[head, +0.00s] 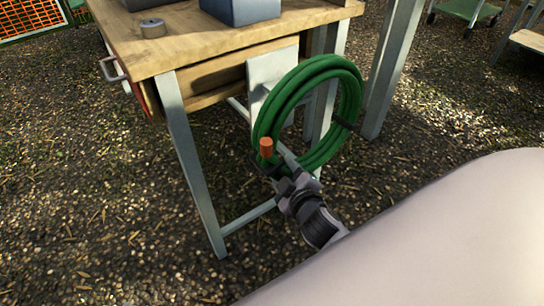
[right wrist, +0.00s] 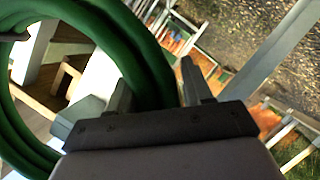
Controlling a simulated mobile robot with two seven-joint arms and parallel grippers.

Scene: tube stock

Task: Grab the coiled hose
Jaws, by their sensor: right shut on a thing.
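The coiled green hose (head: 278,102) hangs in a loop at the end of the workbench, in front of a pale plate (head: 266,68). An orange end piece (head: 266,147) shows at its lower left, and a dark band crosses its right side. My right gripper (head: 292,170) is at the bottom of the coil, shut on the hose. In the right wrist view the hose (right wrist: 150,62) runs between the two fingers (right wrist: 156,88). The exact contact is partly hidden by the fingers. My left gripper is not in view.
The wooden workbench (head: 180,55) has grey metal legs and a drawer with a handle. A blue-grey box (head: 240,10) and a small round grey item (head: 152,28) stand on it. A grey post (head: 388,75) rises close right of the hose. Gravelly ground around is open.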

